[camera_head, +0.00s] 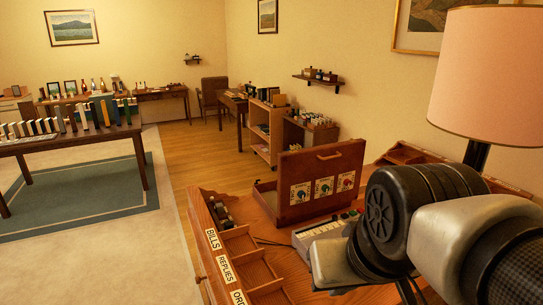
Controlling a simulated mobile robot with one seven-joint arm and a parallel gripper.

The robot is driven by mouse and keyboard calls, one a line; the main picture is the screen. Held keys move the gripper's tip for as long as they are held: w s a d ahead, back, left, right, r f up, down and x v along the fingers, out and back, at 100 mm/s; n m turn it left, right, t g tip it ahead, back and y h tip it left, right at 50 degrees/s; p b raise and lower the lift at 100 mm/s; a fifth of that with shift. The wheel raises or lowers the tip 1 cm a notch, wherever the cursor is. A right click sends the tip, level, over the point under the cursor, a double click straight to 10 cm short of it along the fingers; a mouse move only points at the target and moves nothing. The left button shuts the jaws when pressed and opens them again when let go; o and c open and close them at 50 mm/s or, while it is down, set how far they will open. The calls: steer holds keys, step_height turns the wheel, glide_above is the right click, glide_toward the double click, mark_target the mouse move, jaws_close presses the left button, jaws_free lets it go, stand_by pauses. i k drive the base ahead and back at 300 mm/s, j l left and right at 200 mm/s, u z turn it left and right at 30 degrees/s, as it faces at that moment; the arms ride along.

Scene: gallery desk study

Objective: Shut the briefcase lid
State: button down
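The brown briefcase (338,164) stands open on the wooden desk, right of the middle of the picture. Its lid is raised, close to upright, with a handle near the top. Part of the open lower half (265,197) shows behind and left of the lid; the rest is hidden. I cannot make out my gripper's fingers.
A keyed machine (322,231) sits on the desk just in front of the briefcase. A labelled wooden sorter (233,253) stands on its left. A pink-shaded lamp (492,75) stands at right.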

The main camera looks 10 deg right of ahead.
mark_target(307, 171)
steer(key=i+l+u, duration=0.2)
steer(key=l, duration=0.4)
steer(key=i+l+u, duration=0.1)
steer(key=l+u, duration=0.15)
steer(key=l, duration=0.4)
steer(key=l+u, duration=0.2)
steer(key=l, duration=0.4)
steer(key=i, duration=0.05)
